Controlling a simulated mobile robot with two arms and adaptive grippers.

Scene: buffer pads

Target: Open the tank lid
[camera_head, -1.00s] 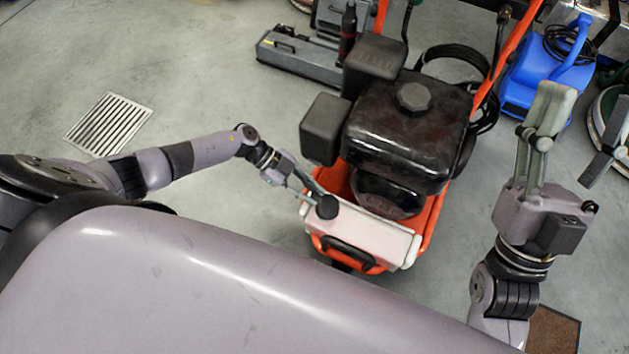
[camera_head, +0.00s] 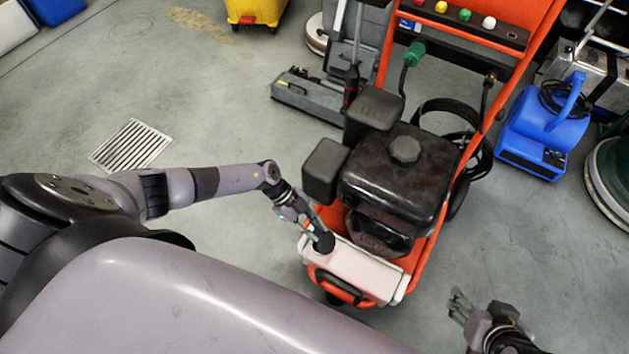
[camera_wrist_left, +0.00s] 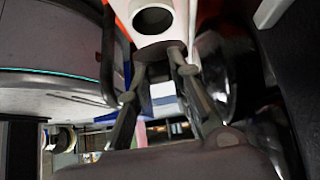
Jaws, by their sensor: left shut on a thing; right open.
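The white tank (camera_head: 368,270) sits at the front of the orange machine. Its round black lid (camera_head: 325,243) is at the tank's left end. My left gripper (camera_head: 319,236) is shut on the lid, which also shows between the fingertips in the left wrist view (camera_wrist_left: 160,49). In that view an open round neck with a white rim (camera_wrist_left: 135,20) shows just beyond the lid, so the lid appears off the opening, close beside it. My right gripper (camera_head: 461,306) is open and empty, low at the right, apart from the machine.
A black engine (camera_head: 395,185) stands right behind the tank, with an orange frame (camera_head: 440,215) around it. A blue blower (camera_head: 540,135) stands at the back right. The grey floor (camera_head: 230,95) is clear at the left, with a drain grate (camera_head: 131,146).

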